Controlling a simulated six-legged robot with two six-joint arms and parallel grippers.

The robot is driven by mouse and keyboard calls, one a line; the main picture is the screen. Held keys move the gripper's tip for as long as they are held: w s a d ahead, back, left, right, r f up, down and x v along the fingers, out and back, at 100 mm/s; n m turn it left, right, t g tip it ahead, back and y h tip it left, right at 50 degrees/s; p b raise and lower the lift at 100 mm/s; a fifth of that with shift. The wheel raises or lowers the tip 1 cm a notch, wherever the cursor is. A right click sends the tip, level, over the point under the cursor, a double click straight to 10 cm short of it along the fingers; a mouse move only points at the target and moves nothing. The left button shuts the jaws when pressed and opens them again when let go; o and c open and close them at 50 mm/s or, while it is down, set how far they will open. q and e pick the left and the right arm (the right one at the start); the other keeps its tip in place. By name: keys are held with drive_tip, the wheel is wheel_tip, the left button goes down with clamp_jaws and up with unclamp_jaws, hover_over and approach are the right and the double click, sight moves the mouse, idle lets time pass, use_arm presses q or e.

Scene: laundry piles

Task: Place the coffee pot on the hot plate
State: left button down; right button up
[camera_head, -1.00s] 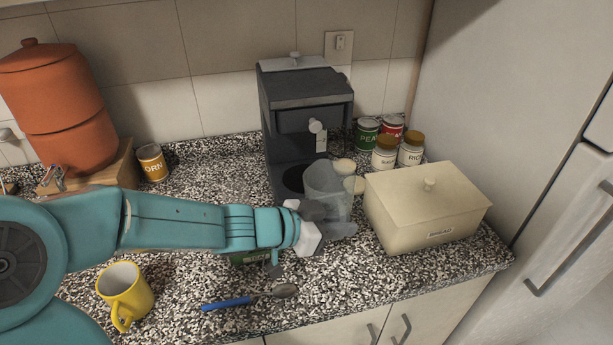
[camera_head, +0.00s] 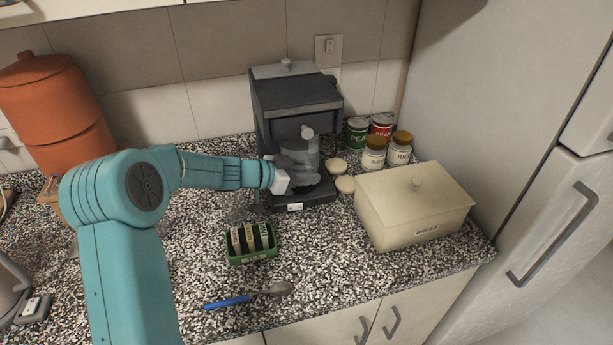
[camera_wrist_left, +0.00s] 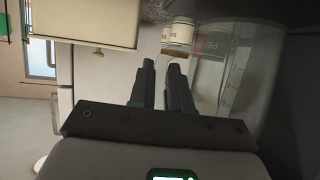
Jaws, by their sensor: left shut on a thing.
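The coffee pot (camera_head: 304,153), a clear cylinder with markings, stands upright inside the open front of the dark coffee machine (camera_head: 292,97). My left gripper (camera_head: 300,178) reaches in from the left and is shut on the pot's handle side, low in the opening. In the left wrist view the gripper fingers (camera_wrist_left: 162,70) are close together, with the clear pot (camera_wrist_left: 243,75) to their right. The hot plate on the machine's base is hidden behind the pot and gripper, so I cannot tell whether the pot touches it. My right gripper is not in view.
A cream bread box (camera_head: 416,207) stands right of the machine, with several cans and jars (camera_head: 374,152) behind it. A green tray of packets (camera_head: 250,243) and a blue-handled spoon (camera_head: 248,296) lie in front. An orange container (camera_head: 52,107) stands at the back left.

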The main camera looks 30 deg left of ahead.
use_arm(q)
drive_tip(key=shift+f, duration=0.75)
drive_tip(key=c, duration=1.1)
unclamp_jaws()
drive_tip(key=shift+f, duration=0.1)
drive_tip(key=shift+f+b, duration=0.25)
drive_tip(key=shift+b, duration=0.35)
drive_tip(key=v, duration=1.6)
drive_tip(key=shift+s+a, duration=0.1)
drive_tip(key=shift+a, duration=0.15)
